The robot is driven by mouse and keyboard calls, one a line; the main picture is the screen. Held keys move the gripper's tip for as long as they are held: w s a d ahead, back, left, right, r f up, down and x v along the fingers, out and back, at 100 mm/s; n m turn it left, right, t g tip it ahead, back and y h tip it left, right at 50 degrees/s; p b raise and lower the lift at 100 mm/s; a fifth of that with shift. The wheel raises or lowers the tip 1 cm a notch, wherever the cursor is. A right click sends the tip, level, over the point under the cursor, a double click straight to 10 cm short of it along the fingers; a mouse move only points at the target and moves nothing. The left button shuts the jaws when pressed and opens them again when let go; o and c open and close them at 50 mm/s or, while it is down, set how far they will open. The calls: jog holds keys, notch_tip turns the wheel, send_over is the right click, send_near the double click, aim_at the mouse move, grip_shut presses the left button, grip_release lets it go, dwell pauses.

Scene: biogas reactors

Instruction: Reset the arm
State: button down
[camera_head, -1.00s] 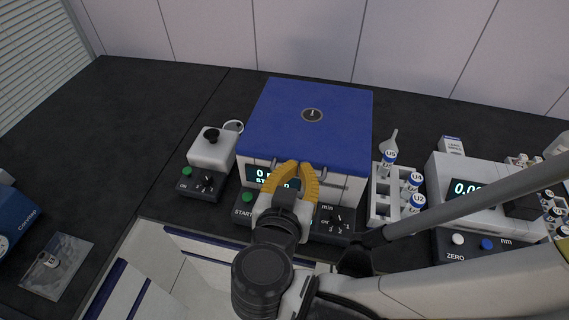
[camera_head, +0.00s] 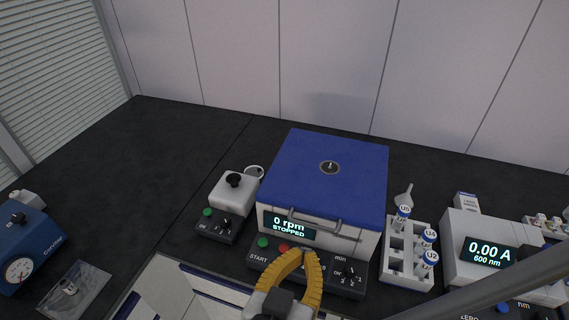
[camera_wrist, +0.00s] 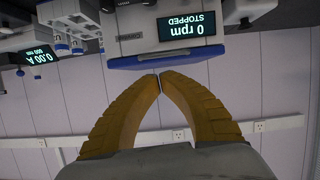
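My gripper (camera_head: 306,256) has yellow ribbed fingers and is at the lower middle of the head view, in front of the centrifuge. In the wrist view the fingertips (camera_wrist: 160,80) meet with nothing between them, so it is shut and empty. The centrifuge (camera_head: 326,172) has a closed blue lid, a grey handle and a display reading 0 rpm STOPPED. It also shows upside down in the wrist view (camera_wrist: 135,44), beyond the fingertips. The gripper overlaps the front panel in the head view; I cannot tell any contact.
A small white device (camera_head: 234,192) stands left of the centrifuge. A white rack (camera_head: 392,268) with labelled tubes and a photometer (camera_head: 457,232) reading 0.00 A stand to the right. A blue device (camera_head: 30,250) and a clear bag (camera_head: 88,282) lie far left. The back-left bench (camera_head: 170,150) is clear.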

jog(key=w+d+f+n+g+y, duration=0.2)
jog(key=w+d+f+n+g, duration=0.1)
jog(key=w+d+f+g, duration=0.25)
jog(key=w+d+r+n+y, duration=0.1)
jog(key=d+r+y, duration=0.2)
jog(key=d+r, duration=0.3)
jog(key=shift+d+r+y, duration=0.2)
jog(key=shift+d+y, duration=0.1)
jog(key=shift+d, duration=0.75)
jog(key=shift+w, duration=0.1)
dwell(0.6)
